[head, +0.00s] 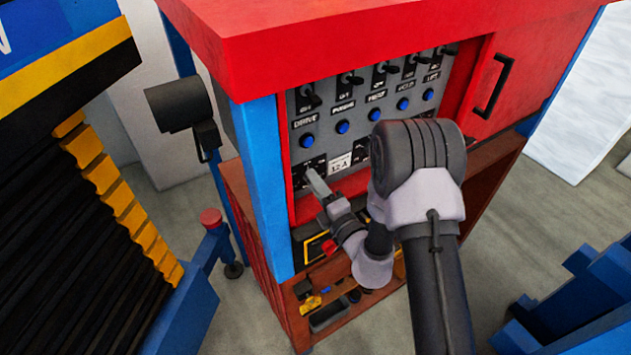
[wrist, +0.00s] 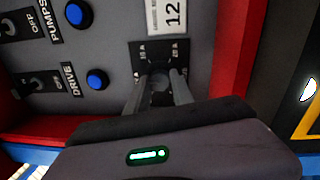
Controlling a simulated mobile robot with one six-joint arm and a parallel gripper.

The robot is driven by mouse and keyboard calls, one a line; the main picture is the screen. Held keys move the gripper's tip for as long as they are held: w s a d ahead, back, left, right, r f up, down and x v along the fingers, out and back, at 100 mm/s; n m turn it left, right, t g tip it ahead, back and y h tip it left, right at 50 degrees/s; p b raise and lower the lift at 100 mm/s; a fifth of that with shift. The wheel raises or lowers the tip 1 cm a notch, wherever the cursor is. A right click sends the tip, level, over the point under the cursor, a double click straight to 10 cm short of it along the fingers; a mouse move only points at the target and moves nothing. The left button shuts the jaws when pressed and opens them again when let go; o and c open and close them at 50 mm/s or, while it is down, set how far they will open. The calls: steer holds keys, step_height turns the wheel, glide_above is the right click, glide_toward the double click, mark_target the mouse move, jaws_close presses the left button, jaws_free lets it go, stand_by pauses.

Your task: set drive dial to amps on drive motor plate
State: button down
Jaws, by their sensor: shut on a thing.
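My gripper (wrist: 158,92) is shut on the dial. In the head view my gripper (head: 314,181) reaches to the panel from the lower right. The dial's pointer and some plate markings are hidden or too small to read.
A white card (head: 340,163) reading 12 A is right of the plate. Black toggle switches (head: 308,98) and blue buttons (head: 307,141) line the panel above. A red frame edges the panel; a shelf (head: 330,315) with loose tools is below. A blue post (head: 262,185) stands at left.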

stand_by(0.4)
steer(key=c, duration=1.1)
jaws_free()
steer(key=v, duration=1.7)
steer(key=shift+s+d, duration=0.2)
steer(key=shift+w+f, duration=0.1)
steer(key=shift+w, duration=0.05)
